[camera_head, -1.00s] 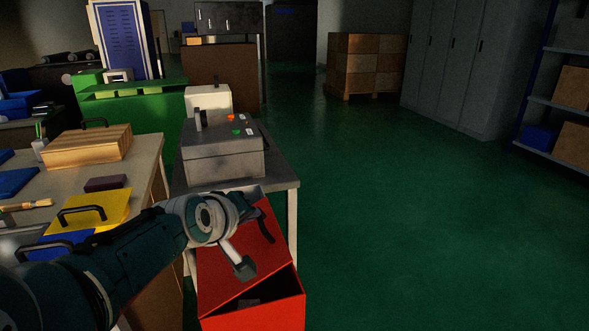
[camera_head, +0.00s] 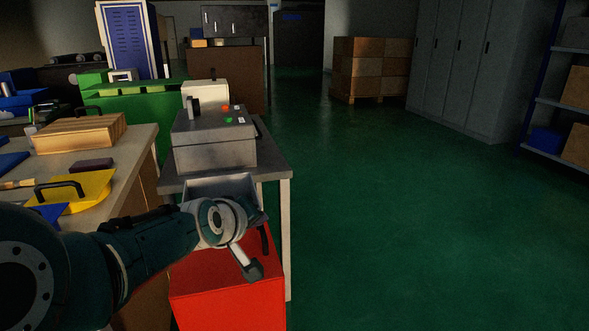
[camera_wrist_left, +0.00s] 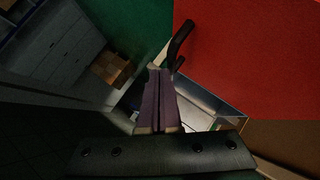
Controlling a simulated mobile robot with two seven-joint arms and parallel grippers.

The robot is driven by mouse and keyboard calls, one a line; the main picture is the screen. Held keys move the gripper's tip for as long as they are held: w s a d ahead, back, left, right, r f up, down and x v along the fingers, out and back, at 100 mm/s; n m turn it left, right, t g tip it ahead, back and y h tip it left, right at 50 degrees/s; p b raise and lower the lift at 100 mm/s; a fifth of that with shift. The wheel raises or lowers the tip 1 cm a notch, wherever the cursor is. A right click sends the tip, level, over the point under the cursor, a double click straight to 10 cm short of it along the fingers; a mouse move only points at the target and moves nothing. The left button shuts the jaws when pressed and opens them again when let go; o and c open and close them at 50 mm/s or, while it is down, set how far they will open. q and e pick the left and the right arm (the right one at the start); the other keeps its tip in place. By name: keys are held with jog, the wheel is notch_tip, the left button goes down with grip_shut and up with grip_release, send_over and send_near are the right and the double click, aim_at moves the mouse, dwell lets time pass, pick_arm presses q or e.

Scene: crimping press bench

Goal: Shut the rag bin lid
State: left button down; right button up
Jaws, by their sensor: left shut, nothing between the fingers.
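The rag bin (camera_head: 232,311) is a red box at the bottom middle of the head view. Its red lid (camera_head: 215,275) lies flat on top, with no gap visible along its front edge. The lid's black handle (camera_head: 265,239) is near its right side; the lid (camera_wrist_left: 255,60) and handle (camera_wrist_left: 180,45) also show in the left wrist view. My left gripper (camera_wrist_left: 160,70) is shut and empty, with its fingertips close to the handle; contact cannot be told. In the head view my left wrist hides part of the lid. My right gripper is not in view.
A grey open container (camera_head: 215,187) is just behind the bin, below a table (camera_head: 272,171) bearing a grey machine (camera_head: 214,142). A workbench (camera_head: 140,150) with a wooden block (camera_head: 80,134) and yellow plate (camera_head: 92,187) is left. Green floor (camera_head: 400,230) is clear on the right.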

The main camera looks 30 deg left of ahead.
pick_arm(q)
jog(key=s+d+r+m+g+h+p, duration=0.1)
jog(key=s+d+r+m+p, duration=0.2)
jog(key=s+r+p, duration=0.5)
jog(key=s+d+r+m+g+h+p, duration=0.1)
jog(key=s+d+r+m+p, duration=0.35)
jog(key=r+p, duration=0.55)
jog(key=s+d+r+m+g+h+p, duration=0.1)
jog(key=s+d+r+m+g+p, duration=0.35)
jog(key=s, duration=0.55)
jog(key=s+d+r+m+g+h+p, duration=0.1)
jog(key=s+d+r+m+p, duration=0.15)
jog(key=s+d+r, duration=0.45)
notch_tip(320, 180, up, 37)
jog(key=s+a+p, duration=0.1)
jog(key=a+p, duration=0.1)
jog(key=p, duration=3.4)
jog(key=shift+s+a+r+m, duration=0.2)
jog(key=shift+s+a+m, duration=0.15)
jog(key=shift+s, duration=0.05)
